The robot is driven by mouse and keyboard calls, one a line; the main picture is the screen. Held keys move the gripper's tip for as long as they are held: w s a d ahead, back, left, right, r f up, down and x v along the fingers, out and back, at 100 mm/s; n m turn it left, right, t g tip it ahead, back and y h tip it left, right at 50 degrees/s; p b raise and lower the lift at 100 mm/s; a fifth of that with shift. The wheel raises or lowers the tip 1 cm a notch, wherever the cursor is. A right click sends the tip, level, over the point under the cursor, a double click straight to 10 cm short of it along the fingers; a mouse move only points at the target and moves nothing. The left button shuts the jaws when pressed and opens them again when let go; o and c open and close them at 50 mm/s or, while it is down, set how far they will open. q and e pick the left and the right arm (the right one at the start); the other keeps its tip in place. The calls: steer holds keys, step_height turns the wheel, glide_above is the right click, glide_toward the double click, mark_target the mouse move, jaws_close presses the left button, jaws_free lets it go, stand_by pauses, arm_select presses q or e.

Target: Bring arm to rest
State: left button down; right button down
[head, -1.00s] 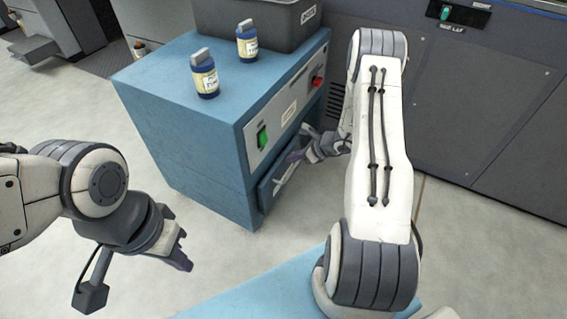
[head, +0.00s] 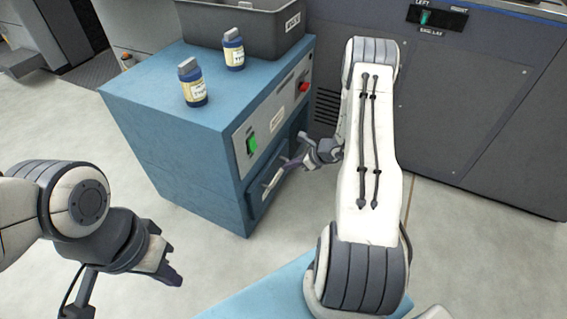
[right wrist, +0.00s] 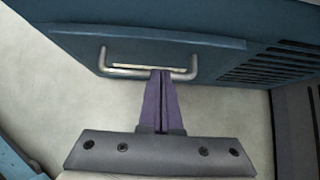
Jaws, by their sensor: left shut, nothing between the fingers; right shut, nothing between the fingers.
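My right arm reaches forward in the head view, and my right gripper (head: 293,162) is beside the front of the blue cabinet (head: 160,110). In the right wrist view its fingers (right wrist: 160,100) are together with nothing between them. Their tips show at the metal handle (right wrist: 120,72) of the cabinet's lower drawer (right wrist: 210,55); I cannot tell whether they touch it. My left gripper (head: 172,268) is shut and empty at the lower left of the head view, over the floor and apart from the cabinet.
Two blue ink bottles (head: 193,86) (head: 233,52) and a grey bin (head: 250,28) stand on the cabinet top. A green switch (head: 252,144) and red button (head: 304,87) are on its front. A large dark machine (head: 470,110) stands at the right. Pale floor (head: 60,120) lies left.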

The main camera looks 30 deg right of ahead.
steer(key=p+v, duration=0.4)
steer(key=v, duration=0.5)
steer(key=s+a+r+n+g+y, duration=0.1)
steer(key=a+r+n+g, duration=0.1)
steer(key=a+r+n, duration=0.55)
steer(key=s+a+r+n+g, duration=0.2)
steer(key=a+r+n+g, duration=0.15)
steer(key=a, duration=0.65)
steer(key=s+a+r+n+g+y, duration=0.1)
steer(key=a+r+n+g, duration=0.1)
steer(key=a+r+n, duration=0.55)
steer(key=s+a+r+n+h, duration=0.3)
steer(key=s+a+n, duration=0.1)
steer(key=s+n, duration=0.55)
steer(key=s+a+r+n+h, duration=0.3)
steer(key=s+a+r+n, duration=0.15)
steer(key=s+n, duration=0.45)
step_height(320, 180, up, 38)
steer(key=s+p, duration=0.1)
steer(key=p, duration=3.8)
steer(key=shift+f, duration=0.2)
steer(key=shift+a, duration=0.1)
